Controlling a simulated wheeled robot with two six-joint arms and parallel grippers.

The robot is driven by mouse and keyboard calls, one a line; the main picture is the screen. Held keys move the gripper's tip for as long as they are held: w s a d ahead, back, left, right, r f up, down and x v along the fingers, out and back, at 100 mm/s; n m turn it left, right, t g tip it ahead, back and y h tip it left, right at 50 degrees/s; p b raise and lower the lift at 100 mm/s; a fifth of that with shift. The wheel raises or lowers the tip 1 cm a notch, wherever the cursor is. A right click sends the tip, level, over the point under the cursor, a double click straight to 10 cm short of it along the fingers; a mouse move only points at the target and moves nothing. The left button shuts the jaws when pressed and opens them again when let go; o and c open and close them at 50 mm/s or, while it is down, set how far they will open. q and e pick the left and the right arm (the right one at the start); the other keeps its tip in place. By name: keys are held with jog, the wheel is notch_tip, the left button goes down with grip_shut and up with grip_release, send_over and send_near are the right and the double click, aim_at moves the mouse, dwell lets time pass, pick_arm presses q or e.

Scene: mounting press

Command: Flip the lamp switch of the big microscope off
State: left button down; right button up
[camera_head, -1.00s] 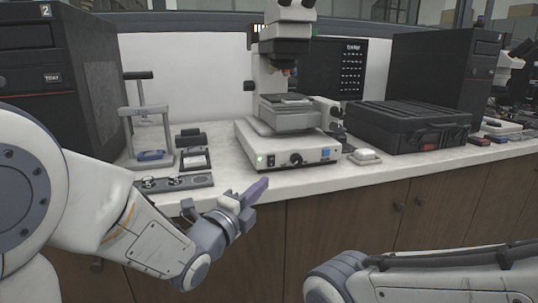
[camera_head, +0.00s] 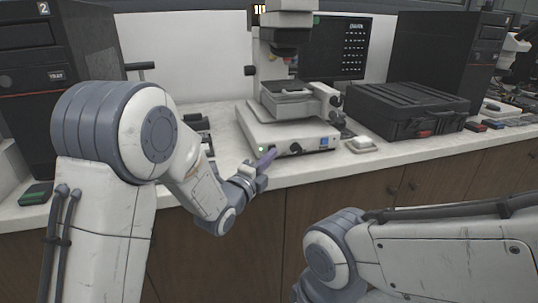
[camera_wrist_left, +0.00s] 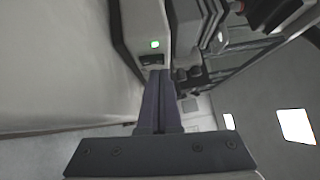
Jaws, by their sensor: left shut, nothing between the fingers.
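The big microscope (camera_head: 287,133) stands on the white bench, its base front facing me. On that front are a small green light (camera_head: 261,149), a dark knob (camera_head: 295,148) and a blue label. In the left wrist view the lit green light (camera_wrist_left: 155,44) sits beside a dark switch (camera_wrist_left: 152,60) on the base. My left gripper (camera_head: 267,158) is shut and empty, its purple fingers at the left part of the base front. In the wrist view its fingertips (camera_wrist_left: 157,74) are right at the switch; I cannot tell whether they touch. My right gripper is out of view; only my right arm shows.
A dark computer tower (camera_head: 445,62) stands behind the case. Another tower stands at the far left. The bench's front edge runs below the microscope.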

pick_arm(q)
jog(key=shift+w+a, duration=0.1)
jog(key=shift+w, duration=0.15)
